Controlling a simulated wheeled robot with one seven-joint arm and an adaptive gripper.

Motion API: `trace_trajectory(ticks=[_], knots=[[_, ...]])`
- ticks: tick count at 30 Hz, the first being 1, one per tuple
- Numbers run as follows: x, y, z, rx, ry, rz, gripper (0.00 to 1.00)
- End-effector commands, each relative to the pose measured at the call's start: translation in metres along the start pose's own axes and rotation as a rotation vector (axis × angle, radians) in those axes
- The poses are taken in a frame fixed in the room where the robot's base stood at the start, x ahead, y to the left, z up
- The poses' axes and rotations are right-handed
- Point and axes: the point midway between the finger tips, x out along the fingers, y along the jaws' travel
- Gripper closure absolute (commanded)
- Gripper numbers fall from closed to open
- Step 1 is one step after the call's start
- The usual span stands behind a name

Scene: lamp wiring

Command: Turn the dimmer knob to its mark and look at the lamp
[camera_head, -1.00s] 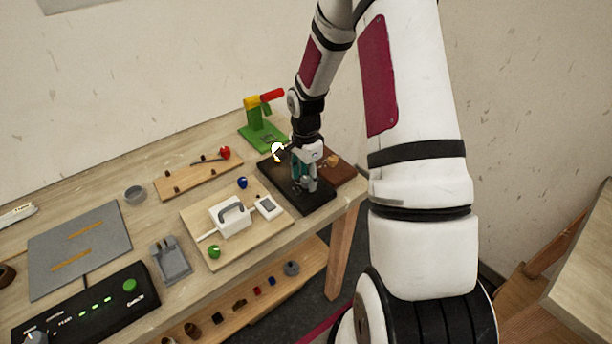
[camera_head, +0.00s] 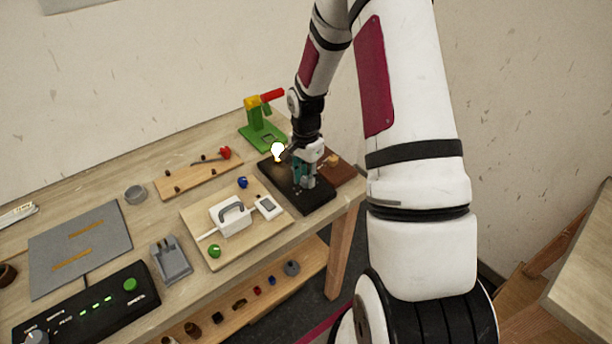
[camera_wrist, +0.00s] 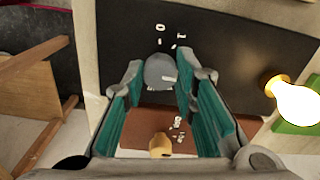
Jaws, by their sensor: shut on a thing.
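White marks (camera_wrist: 160,28) are printed on the board beyond the knob; I cannot tell which is the target mark. The lamp bulb (camera_wrist: 297,103) glows bright white in a brass-coloured socket. In the head view, my gripper (camera_head: 304,182) is over the board's right part, hiding the knob, and the lit lamp (camera_head: 278,151) stands at its far left.
A brown board (camera_head: 338,171) lies right of the black board. A green stand with a red arm (camera_head: 264,125) is behind. A wooden panel with a white box (camera_head: 230,216) lies in front left. The table's right edge is close to my gripper.

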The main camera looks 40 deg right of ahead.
Motion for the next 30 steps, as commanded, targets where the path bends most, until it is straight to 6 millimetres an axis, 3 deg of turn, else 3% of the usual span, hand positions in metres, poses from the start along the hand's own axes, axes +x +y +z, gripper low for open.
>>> trace_trajectory(ticks=[30], knots=[[-0.0011, 0.0000, -0.0006, -0.964, 0.002, -0.002, 1.00]])
